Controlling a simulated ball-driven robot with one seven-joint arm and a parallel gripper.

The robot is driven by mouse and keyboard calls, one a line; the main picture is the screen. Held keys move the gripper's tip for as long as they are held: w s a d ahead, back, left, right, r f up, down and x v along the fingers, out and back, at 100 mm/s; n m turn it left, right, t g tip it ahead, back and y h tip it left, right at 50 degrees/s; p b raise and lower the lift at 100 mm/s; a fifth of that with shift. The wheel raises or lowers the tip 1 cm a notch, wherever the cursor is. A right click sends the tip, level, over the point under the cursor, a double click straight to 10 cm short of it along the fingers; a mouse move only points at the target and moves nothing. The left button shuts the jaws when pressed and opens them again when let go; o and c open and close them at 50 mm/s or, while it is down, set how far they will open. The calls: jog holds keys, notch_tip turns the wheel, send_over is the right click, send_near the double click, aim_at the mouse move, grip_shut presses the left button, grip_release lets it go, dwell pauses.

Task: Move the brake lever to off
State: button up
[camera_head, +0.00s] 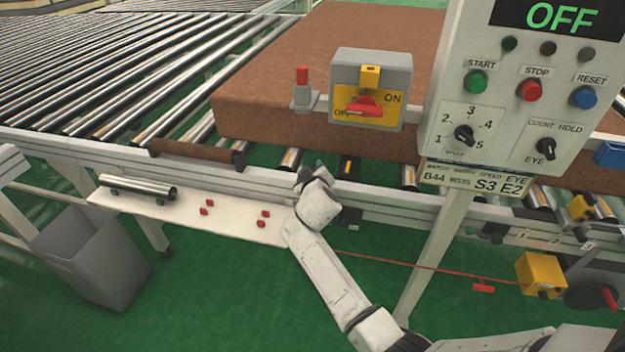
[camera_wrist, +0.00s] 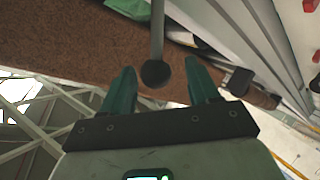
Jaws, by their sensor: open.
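A grey box with a yellow ON/OFF plate (camera_head: 388,113) stands at the conveyor's edge in the head view. Its red handle (camera_head: 365,108) lies nearly level across the plate, between the two words. No label names the brake lever, so I cannot tell whether this handle is it. My gripper (camera_head: 318,167) is below and to the left of the box, partly hidden by my own wrist. In the wrist view my gripper (camera_wrist: 160,78) is open. A grey rod with a dark round end (camera_wrist: 155,73) shows between its green fingers; I cannot tell whether they touch.
A control panel (camera_head: 447,88) on a post stands at right; its display reads OFF. A brown mattress (camera_head: 265,105) lies on the rollers behind. A white shelf (camera_head: 180,214) holds metal tubes, with a grey bin (camera_head: 90,255) nearby. A red cord (camera_head: 430,267) runs low at right.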

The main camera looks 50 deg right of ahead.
jog(key=v, duration=0.7)
jog(key=shift+s+a, duration=0.15)
jog(key=shift+a, duration=0.1)
jog(key=shift+r, duration=0.15)
jog(key=s+a+f+n+g+y, duration=0.1)
jog(key=s+a+f+g+y, duration=0.3)
jog(key=s+a, duration=0.7)
jog(key=s+a+f+n+g+y, duration=0.1)
jog(key=s+a+f+g+y, duration=0.3)
jog(key=s+a, duration=0.7)
jog(key=s+f+y, duration=0.2)
jog(key=s+f, duration=0.2)
jog(key=s, duration=0.1)
jog(key=shift+f+p, duration=0.2)
jog(key=shift+p, duration=0.2)
jog(key=shift+c, duration=0.2)
